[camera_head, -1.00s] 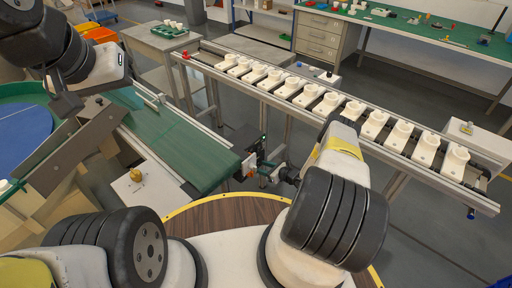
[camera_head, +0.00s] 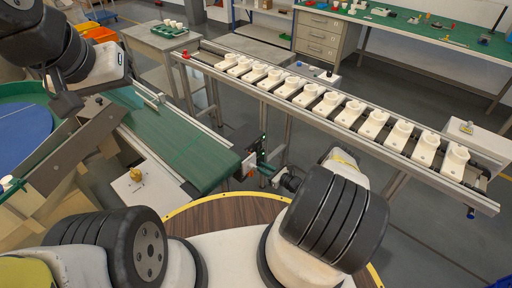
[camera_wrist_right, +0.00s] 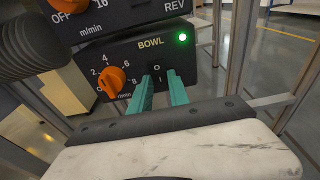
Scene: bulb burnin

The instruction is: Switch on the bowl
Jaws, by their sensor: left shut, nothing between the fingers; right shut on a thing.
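The BOWL control box (camera_wrist_right: 140,65) fills the middle of the right wrist view. It is black, with an orange dial (camera_wrist_right: 112,82), a lit green lamp (camera_wrist_right: 182,37) and a switch area marked O and I (camera_wrist_right: 157,72). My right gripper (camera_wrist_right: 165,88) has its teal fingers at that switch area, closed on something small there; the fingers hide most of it. My left gripper (camera_head: 66,105) is shut and empty at the upper left. A round green-rimmed thing with a blue inside (camera_head: 22,130), possibly the bowl, stands at the far left.
Another control box (camera_wrist_right: 120,14) with an orange dial sits just above the BOWL box. Metal frame posts (camera_wrist_right: 238,45) stand to its right. A green belt (camera_head: 180,145) and a rail of several white sockets (camera_head: 350,112) lie beyond my arms.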

